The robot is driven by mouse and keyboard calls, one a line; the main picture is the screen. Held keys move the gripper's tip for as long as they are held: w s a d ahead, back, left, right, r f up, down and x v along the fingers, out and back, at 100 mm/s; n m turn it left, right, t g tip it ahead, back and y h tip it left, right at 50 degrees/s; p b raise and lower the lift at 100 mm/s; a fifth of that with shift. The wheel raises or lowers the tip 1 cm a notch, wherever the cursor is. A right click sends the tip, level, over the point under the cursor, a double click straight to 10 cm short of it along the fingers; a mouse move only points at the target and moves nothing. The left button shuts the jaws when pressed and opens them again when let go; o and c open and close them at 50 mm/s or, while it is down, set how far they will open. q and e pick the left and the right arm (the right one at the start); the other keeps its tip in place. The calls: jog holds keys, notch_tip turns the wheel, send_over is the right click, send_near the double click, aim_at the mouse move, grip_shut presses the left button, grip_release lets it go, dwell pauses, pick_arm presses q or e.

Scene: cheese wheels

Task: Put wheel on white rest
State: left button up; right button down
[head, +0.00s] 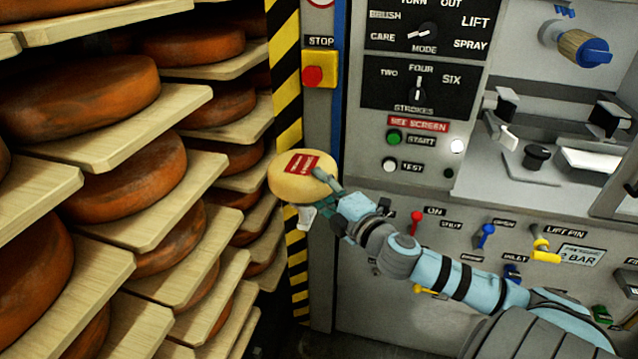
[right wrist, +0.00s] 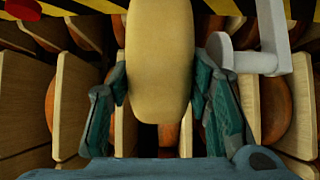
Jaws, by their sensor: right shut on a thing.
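A pale yellow cheese wheel (head: 290,187) with a red label is held in my right gripper (head: 327,194), in front of the machine's left edge. In the right wrist view the wheel (right wrist: 160,60) stands between the two teal fingers, which press on its sides. A small white bracket-like piece (head: 305,217) shows just below the wheel; a pale bracket (right wrist: 250,60) also shows right of the wheel in the right wrist view. A whitish pad (head: 587,161) lies in the machine's bay at the right. I cannot tell which is the white rest. My left gripper is out of view.
Shelves of brown cheese wheels on wooden boards (head: 180,105) fill the left side, close to the held wheel. The machine's panel has knobs, a red stop button (head: 313,75) and several coloured levers (head: 486,235) near my right arm. A yellow-black striped post (head: 284,70) stands behind.

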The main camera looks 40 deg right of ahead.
aim_at(321, 198)
notch_tip(321, 198, down, 4)
jog(key=shift+r+b, duration=0.25)
jog(key=shift+b, duration=0.35)
jog(key=shift+a+r, duration=0.1)
jog(key=shift+r, duration=0.05)
jog(key=c, duration=0.8)
grip_release()
jog(key=shift+s, duration=0.1)
